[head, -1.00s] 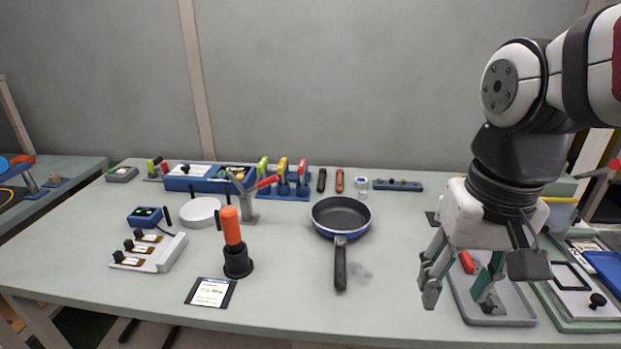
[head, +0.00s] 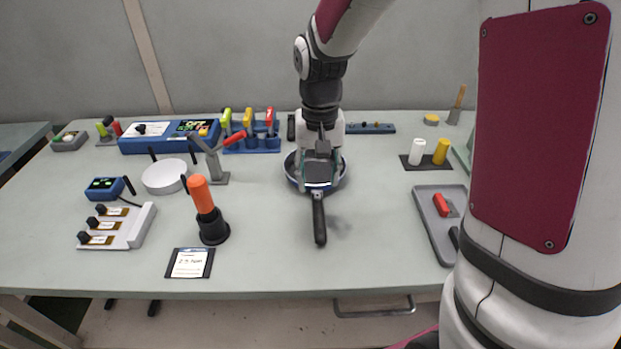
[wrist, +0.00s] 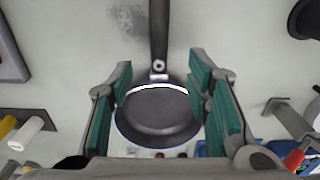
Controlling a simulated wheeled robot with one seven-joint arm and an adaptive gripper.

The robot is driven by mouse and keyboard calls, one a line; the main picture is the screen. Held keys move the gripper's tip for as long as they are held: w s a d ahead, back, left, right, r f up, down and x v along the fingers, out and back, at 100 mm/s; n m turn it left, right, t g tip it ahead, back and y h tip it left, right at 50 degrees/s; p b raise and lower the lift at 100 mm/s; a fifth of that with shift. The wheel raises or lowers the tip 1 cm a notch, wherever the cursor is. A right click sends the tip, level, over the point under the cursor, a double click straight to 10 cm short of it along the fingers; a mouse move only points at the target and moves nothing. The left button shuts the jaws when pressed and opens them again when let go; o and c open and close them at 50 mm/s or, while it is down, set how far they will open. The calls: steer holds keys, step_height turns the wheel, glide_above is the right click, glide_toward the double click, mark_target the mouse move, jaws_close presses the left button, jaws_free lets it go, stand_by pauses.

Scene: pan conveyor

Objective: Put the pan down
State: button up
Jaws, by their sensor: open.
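The dark pan with a blue outer rim (head: 341,182) rests on the bench in the middle, its black handle (head: 319,220) pointing toward the front edge. My gripper (head: 318,185) is over the pan near where the handle joins, and hides much of the bowl in the head view. In the wrist view the pan (wrist: 158,112) lies between and beyond my two green-padded fingers (wrist: 165,105). The fingers are spread apart, with clear space on both sides of the handle base. I cannot tell how high the fingertips are above the pan.
An orange-handled tool (head: 201,195) in a black base and a white round plate (head: 165,176) stand left of the pan. A grey tray (head: 432,225) with a red item is to the right. A blue rack (head: 250,149) stands behind. The bench front beside the handle is clear.

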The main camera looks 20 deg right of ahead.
mark_target(318, 206)
step_height(318, 206, down, 9)
steer(key=shift+s+r+b, duration=0.1)
steer(key=shift+s+b, duration=0.05)
steer(key=shift+b, duration=0.4)
jaws_close()
